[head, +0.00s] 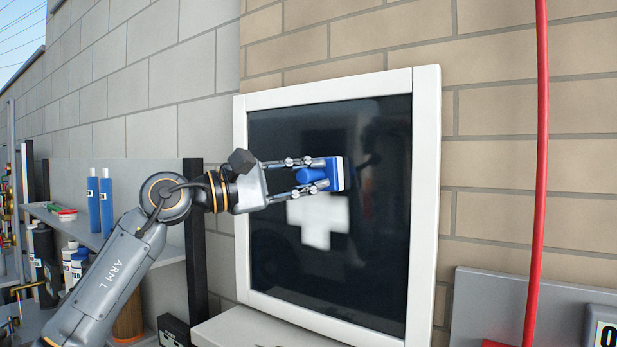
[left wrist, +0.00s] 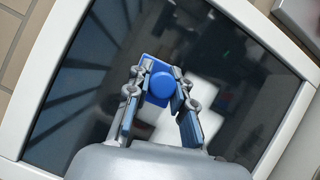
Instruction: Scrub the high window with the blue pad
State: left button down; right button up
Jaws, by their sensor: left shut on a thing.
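The window (head: 375,255) is a dark glossy pane in a white frame, set against the brick wall. A white cross-shaped patch (head: 320,222) shows on the pane, partly behind my gripper in the left wrist view (left wrist: 205,120). My left gripper (head: 318,176) is shut on the blue handle of the blue pad (head: 337,174). The pad has a white layer on its window side and is held at or close to the pane, above the patch; I cannot tell whether it touches. In the left wrist view the pad (left wrist: 160,82) sits between the fingertips. My right gripper is not in view.
A shelf unit (head: 193,240) with two blue tubes (head: 99,203) and several bottles stands left of the window. A red pipe (head: 541,150) runs vertically at the right. A white ledge (head: 255,330) lies below the window.

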pick_arm(q)
jog(key=shift+f+b, duration=1.15)
jog(key=shift+f, duration=0.35)
jog(key=shift+f, duration=0.15)
jog(key=shift+f+b, duration=1.1)
jog(key=shift+f, duration=0.2)
jog(key=shift+f+b, duration=1.15)
jog(key=shift+f, duration=0.25)
jog(key=shift+f+b, duration=1.1)
jog(key=shift+f, duration=0.35)
